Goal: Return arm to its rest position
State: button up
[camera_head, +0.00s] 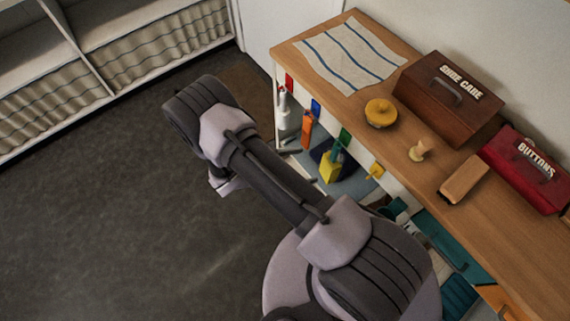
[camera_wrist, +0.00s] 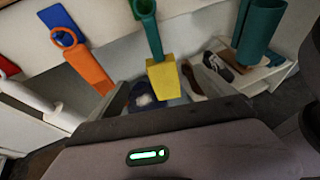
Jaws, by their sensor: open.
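My arm reaches from the lower right towards the upper left in the head view, out over the dark floor. Its far end is bent down, and only a small part of my gripper (camera_head: 226,184) shows below the wrist, left of the cabinet. My gripper is open, with nothing seen in it. The fingertips are largely hidden by the wrist. In the wrist view a grey part of my own body with a green light fills the bottom.
The wooden counter (camera_head: 455,215) holds a striped cloth (camera_head: 345,52), shoe care box (camera_head: 452,98), red buttons box (camera_head: 525,168), yellow round object (camera_head: 380,112) and brush (camera_head: 465,180). Below hang an orange tool (camera_wrist: 88,68) and a yellow block (camera_wrist: 163,80). Floor at left is clear.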

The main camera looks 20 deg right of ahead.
jog(key=w+p+v, duration=0.1)
jog(key=v, duration=0.6)
notch_tip(320, 180, up, 8)
jog(key=m+g+y, duration=0.2)
jog(key=m, duration=0.3)
jog(key=s+r+m+t+y, duration=0.2)
jog(key=s+r+m+y, duration=0.2)
jog(key=r, duration=0.6)
jog(key=s+a+r+m+t+y, duration=0.1)
jog(key=s+r+m+y, duration=0.3)
jog(key=r+m, duration=0.4)
jog(key=s+r+m+t+y, duration=0.3)
jog(key=s+r+m+y, duration=0.1)
jog(key=r, duration=0.9)
jog(key=shift+s+a+r+m+t+y, duration=0.25)
jog(key=shift+m+y, duration=0.55)
jog(key=shift+m, duration=0.4)
jog(key=shift+d, duration=0.25)
